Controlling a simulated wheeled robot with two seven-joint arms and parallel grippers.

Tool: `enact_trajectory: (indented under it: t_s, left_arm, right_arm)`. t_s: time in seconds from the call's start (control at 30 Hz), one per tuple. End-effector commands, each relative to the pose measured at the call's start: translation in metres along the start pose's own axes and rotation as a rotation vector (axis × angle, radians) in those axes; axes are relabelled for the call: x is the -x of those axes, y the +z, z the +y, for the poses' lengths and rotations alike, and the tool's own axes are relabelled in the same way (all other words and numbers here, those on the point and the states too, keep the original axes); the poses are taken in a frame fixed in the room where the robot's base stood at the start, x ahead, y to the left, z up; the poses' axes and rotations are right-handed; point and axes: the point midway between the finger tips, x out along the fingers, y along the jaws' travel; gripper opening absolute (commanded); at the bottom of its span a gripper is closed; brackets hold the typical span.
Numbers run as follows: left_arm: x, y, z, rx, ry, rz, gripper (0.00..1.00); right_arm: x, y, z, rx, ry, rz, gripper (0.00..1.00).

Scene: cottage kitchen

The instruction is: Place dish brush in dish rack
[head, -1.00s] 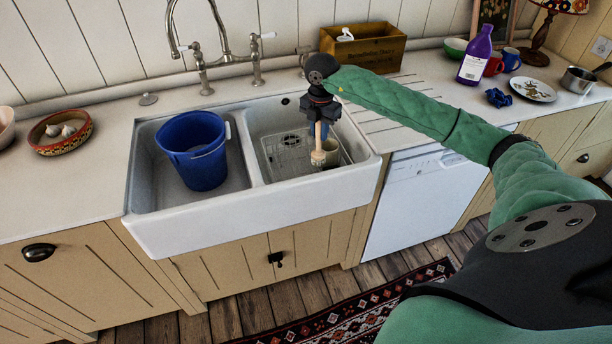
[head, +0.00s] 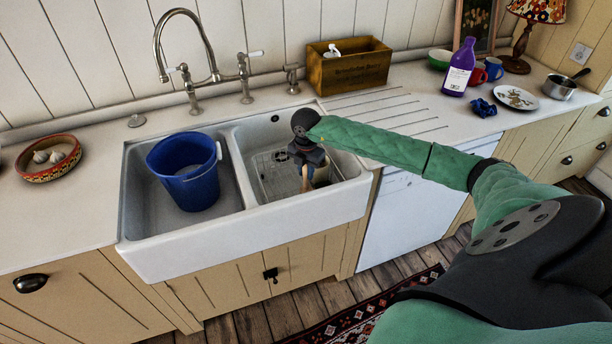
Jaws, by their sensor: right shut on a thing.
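My right gripper (head: 306,160) points down into the right basin of the white double sink. It is shut on the dish brush (head: 307,182), a wooden brush that shows only in a small part below the jaws. The dish rack (head: 277,170), a pale wire-like grid, lies in the right basin, partly hidden by my gripper. The brush is low over the right part of the rack, close beside a cream cup-like thing (head: 321,176). I cannot tell whether the brush touches the rack. My left gripper is not in view.
A blue bucket (head: 186,175) stands in the left basin. The sink's front wall (head: 250,232) and middle divider border the right basin. The tap (head: 190,50) rises behind. A wooden box (head: 349,68) and a purple bottle (head: 459,70) stand on the counter.

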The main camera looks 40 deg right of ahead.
Motion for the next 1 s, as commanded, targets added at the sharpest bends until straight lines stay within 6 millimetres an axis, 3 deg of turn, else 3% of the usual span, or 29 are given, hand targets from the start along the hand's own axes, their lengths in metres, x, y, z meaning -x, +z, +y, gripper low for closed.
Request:
enact_trajectory:
  t_s: [0.3, 0.77, 0.8, 0.9, 1.0]
  left_arm:
    - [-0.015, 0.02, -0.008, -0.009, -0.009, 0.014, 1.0]
    - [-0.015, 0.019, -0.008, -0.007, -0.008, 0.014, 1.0]
    - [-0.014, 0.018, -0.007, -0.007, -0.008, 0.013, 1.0]
    - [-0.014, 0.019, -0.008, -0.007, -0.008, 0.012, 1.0]
    - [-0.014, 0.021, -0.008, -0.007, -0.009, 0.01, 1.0]
  right_arm:
    - [-0.028, 0.0, 0.0, -0.001, -0.001, 0.001, 0.0]
    - [-0.033, 0.0, 0.0, 0.0, -0.001, 0.001, 0.0]
    - [-0.033, 0.0, 0.0, 0.0, -0.001, 0.001, 0.25]
    - [-0.032, 0.0, 0.0, 0.0, -0.001, 0.001, 0.43]
    - [-0.032, 0.0, 0.0, 0.0, -0.001, 0.001, 0.43]
